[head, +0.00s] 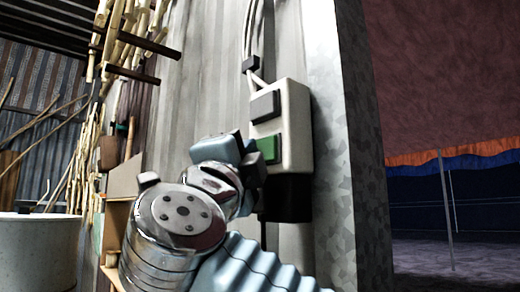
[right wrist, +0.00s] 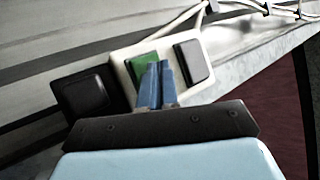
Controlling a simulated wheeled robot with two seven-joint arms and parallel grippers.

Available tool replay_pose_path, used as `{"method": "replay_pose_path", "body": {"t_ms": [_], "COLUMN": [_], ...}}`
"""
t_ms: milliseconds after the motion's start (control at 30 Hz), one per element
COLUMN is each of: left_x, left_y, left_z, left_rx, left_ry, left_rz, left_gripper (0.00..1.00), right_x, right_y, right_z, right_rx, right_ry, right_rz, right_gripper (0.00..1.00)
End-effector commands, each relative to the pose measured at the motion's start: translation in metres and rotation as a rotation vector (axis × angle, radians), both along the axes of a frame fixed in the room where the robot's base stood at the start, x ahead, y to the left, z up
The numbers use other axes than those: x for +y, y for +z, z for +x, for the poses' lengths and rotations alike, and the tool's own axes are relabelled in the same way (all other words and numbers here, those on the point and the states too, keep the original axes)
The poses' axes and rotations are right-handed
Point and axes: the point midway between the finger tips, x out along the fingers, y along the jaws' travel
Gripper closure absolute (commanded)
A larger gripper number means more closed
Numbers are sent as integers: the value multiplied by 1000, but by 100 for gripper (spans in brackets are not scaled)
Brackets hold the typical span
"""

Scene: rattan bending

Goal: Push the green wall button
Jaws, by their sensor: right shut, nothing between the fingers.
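The green wall button (head: 268,149) is the lower of two buttons on a pale switch box (head: 297,120) on the wall. A dark grey button (head: 265,105) sits above it. My right gripper (head: 248,152) is shut and empty, its fingertips at the left edge of the green button in the head view. In the right wrist view, the blue fingers (right wrist: 156,85) overlap the green button (right wrist: 143,62) and hide part of it. I cannot tell whether they touch it. My left gripper is not in view.
A black box (head: 287,200) is mounted below the switch box, with cables (head: 250,45) above. A metal post (head: 350,150) stands to the right. Rattan poles (head: 120,40) and a white drum (head: 38,250) are at the left.

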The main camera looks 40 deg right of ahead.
Motion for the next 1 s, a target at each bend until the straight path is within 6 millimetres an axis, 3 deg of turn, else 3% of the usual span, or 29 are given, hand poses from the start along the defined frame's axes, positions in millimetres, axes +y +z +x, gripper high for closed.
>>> {"method": "replay_pose_path", "body": {"t_ms": [1000], "left_x": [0], "left_y": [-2], "left_z": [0], "left_rx": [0], "left_ry": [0], "left_rz": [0], "left_gripper": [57], "right_x": [-9], "right_y": [0], "right_z": [0], "right_rx": [0], "right_ry": [-1], "right_rz": [0], "right_gripper": [100]}}
